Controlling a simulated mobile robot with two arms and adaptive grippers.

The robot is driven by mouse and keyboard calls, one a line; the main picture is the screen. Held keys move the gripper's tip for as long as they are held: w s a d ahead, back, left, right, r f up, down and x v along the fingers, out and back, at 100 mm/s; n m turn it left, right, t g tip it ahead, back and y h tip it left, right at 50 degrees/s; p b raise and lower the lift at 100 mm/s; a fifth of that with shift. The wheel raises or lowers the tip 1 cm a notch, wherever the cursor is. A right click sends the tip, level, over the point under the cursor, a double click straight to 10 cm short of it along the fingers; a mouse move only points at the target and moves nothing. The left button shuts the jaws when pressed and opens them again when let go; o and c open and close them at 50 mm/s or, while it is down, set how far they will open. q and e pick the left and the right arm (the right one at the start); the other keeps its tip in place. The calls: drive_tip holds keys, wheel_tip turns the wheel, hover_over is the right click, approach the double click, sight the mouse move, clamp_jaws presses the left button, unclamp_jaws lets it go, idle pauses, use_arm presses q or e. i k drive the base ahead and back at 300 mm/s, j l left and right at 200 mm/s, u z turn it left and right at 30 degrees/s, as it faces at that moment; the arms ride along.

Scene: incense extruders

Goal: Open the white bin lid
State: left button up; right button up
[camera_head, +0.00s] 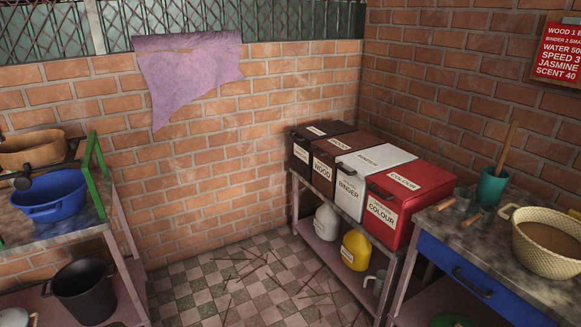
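The white bin (350,194) stands in a row of bins on a shelf rack in the corner. Its front label reads BINDER. Its white lid (375,160) lies flat on top and is closed, with a dark handle at the front edge. A brown bin (322,174) labelled WOOD stands on its left. A red bin (388,219) labelled COLOUR stands on its right. Neither of my grippers shows in this view.
A white jug (327,222) and a yellow jug (355,250) stand on the lower shelf. A counter (530,285) with a woven basket (548,240) and green cup (491,187) is at right. A table with a blue basin (50,196) is at left. Sticks litter the checkered floor (215,290).

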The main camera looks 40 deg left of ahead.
sight(369, 161)
drive_tip(key=u, duration=1)
drive_tip(key=i+j+z, duration=0.15)
drive_tip(key=i, duration=0.2)
drive_tip(key=i+j+z, duration=0.15)
drive_tip(key=i, duration=0.2)
